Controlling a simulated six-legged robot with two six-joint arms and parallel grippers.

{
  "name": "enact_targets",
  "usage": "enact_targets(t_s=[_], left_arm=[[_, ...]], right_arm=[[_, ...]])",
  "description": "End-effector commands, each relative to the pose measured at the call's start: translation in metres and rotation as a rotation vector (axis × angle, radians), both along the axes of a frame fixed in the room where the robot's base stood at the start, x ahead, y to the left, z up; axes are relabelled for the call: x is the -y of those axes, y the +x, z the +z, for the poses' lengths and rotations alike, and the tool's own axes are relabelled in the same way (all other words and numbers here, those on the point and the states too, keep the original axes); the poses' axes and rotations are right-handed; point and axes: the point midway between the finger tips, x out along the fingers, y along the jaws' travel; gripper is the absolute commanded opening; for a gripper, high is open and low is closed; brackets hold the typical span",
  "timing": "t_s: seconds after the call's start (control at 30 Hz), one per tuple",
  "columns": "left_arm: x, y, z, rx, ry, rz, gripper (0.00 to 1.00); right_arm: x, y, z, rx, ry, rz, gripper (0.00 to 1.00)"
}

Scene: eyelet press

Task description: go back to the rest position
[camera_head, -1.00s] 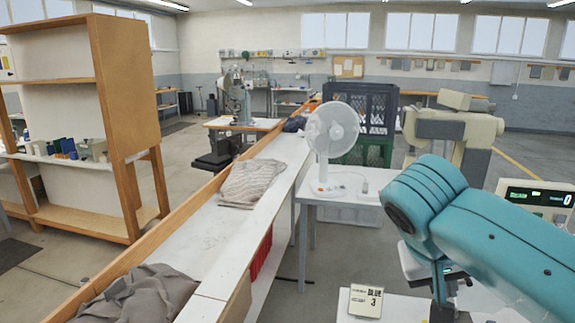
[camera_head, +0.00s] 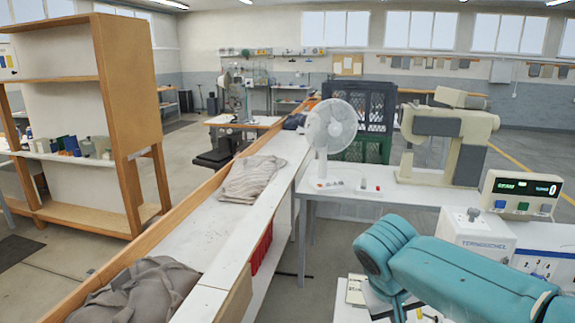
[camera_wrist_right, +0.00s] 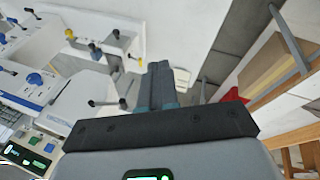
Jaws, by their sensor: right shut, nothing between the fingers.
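My right arm, with teal covers, reaches in from the lower right of the head view; its gripper is not clearly visible there. In the right wrist view my right gripper (camera_wrist_right: 160,84) shows its two dark fingers together, with nothing between them. It hangs clear of the table, apart from the machines. The beige press machine (camera_head: 432,122) stands on the white table behind the arm. My left gripper is not in view.
A white fan (camera_head: 330,128) stands on the table's left end. A long wood-edged bench (camera_head: 190,232) with grey cloths (camera_head: 140,292) runs along the left. A wooden shelf (camera_head: 128,95) is at far left. In the right wrist view, small levers (camera_wrist_right: 95,50) stand near the fingers.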

Motion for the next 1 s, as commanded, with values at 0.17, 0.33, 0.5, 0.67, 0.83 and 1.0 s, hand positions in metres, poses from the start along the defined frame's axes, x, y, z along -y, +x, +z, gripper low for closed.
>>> enact_targets(t_s=[0.17, 0.33, 0.5, 0.67, 0.83, 1.0], left_arm=[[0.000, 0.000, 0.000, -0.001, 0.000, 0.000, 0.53], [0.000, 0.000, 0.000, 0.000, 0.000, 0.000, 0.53], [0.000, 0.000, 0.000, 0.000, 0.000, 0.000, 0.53], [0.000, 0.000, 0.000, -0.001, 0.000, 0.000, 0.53], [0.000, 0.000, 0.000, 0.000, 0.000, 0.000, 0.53], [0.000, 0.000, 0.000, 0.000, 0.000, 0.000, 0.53]], right_arm=[[-0.022, -0.001, -0.087, -0.096, 0.111, 0.098, 0.00], [-0.054, -0.035, -0.209, -0.210, 0.332, 0.160, 0.00], [-0.080, -0.113, -0.324, -0.260, 0.593, 0.068, 0.00], [-0.082, -0.181, -0.377, -0.235, 0.692, -0.095, 0.00], [-0.076, -0.217, -0.393, -0.209, 0.691, -0.188, 0.00], [-0.075, -0.221, -0.395, -0.205, 0.689, -0.198, 0.00]])
